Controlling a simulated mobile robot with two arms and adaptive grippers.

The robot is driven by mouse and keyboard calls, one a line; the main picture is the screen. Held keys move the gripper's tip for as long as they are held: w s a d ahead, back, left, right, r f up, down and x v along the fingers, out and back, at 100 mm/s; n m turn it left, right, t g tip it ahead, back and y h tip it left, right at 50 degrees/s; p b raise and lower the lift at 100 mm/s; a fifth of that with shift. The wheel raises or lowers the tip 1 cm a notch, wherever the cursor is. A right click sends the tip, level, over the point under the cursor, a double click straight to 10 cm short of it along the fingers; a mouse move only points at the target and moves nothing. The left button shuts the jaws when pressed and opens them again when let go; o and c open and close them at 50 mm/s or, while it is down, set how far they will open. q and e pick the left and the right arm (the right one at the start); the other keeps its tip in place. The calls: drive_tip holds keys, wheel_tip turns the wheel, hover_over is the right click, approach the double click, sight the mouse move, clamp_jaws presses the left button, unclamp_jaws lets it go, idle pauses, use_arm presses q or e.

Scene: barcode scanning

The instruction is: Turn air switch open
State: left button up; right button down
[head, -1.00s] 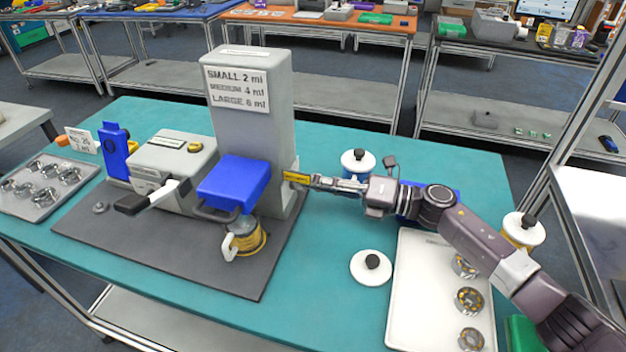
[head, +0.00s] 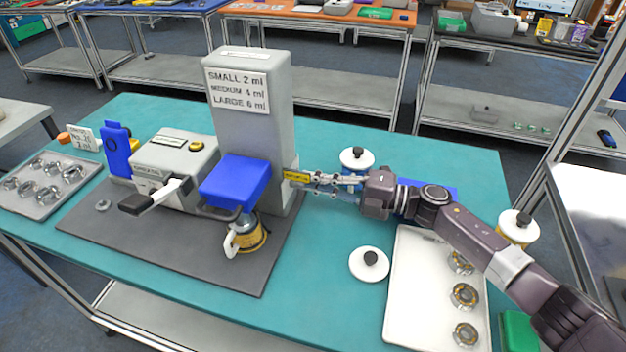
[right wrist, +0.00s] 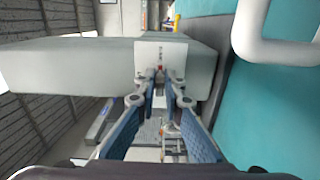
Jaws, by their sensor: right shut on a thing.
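A tall grey dispenser tower (head: 237,140) stands on the dark mat, with a blue head (head: 235,182) at its front. My right gripper (head: 303,180) reaches its right side from the right, at a small plate with a yellow label (head: 297,176). In the right wrist view the fingertips (right wrist: 160,76) are close together at a white panel (right wrist: 155,56) on the tower. They are shut on the air switch, a small part with a red spot (right wrist: 159,68); the fingertips mostly hide it. My left gripper is not in view.
A glass jar with a yellow band (head: 248,236) stands under the blue head. A grey machine with a black-handled lever (head: 135,204) is at left. A white tray (head: 415,300) with metal parts and several white-lidded items lie at right.

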idle(0.3)
drive_tip(key=c, duration=2)
unclamp_jaws()
drive_tip(key=shift+c, duration=0.2)
drive_tip(key=v, duration=0.7)
drive_tip(key=shift+d, duration=0.25)
